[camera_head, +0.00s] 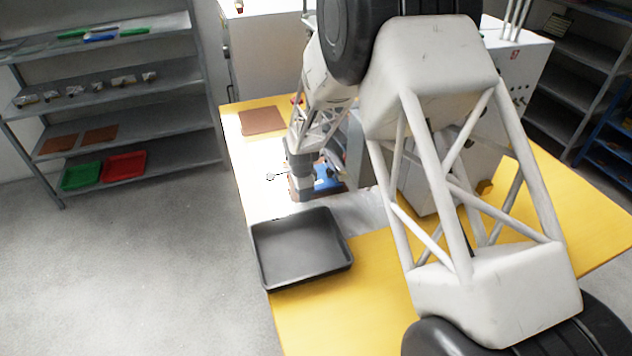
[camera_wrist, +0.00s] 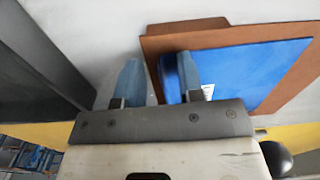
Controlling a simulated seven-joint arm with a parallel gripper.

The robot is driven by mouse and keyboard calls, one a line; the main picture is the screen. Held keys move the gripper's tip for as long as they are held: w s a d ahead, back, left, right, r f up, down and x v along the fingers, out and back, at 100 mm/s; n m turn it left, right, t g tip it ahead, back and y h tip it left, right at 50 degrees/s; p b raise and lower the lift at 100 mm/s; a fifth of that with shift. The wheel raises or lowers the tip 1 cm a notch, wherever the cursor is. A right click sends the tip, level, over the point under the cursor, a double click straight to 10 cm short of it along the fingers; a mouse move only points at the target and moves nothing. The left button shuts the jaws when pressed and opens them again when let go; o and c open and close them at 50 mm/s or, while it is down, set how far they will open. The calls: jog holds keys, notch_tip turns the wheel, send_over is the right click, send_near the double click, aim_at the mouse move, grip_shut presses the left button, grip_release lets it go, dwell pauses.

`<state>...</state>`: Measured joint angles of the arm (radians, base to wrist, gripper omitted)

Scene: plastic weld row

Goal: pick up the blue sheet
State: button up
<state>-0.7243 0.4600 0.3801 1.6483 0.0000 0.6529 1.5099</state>
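The blue sheet (camera_wrist: 255,72) lies on a brown board (camera_wrist: 205,38) in the wrist view, with a small white mark near its lower edge. It shows partly in the head view (camera_head: 328,178), where my gripper and arm hide the rest. The left finger is over the pale surface beside the board. In the head view my gripper (camera_head: 303,188) is just left of the sheet.
A dark empty tray (camera_head: 300,248) stands on the yellow table (camera_head: 345,310), close in front of my gripper. Another brown sheet (camera_head: 262,121) lies at the table's far left. A white machine (camera_head: 520,65) stands behind my arm. Shelves (camera_head: 110,90) with trays and small parts are at left.

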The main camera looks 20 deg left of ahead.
dwell(0.5)
grip_shut()
jog(key=shift+r, duration=0.15)
jog(key=shift+r, duration=0.5)
jog(key=shift+s+d+r, duration=0.15)
jog(key=shift+r, duration=0.45)
jog(key=shift+s+d+r, duration=0.1)
jog(key=shift+s+r, duration=0.05)
jog(key=shift+r, duration=0.4)
jog(key=r, duration=0.1)
send_over(315, 234)
jog(key=shift+d+r, duration=0.1)
jog(key=shift+r, duration=0.1)
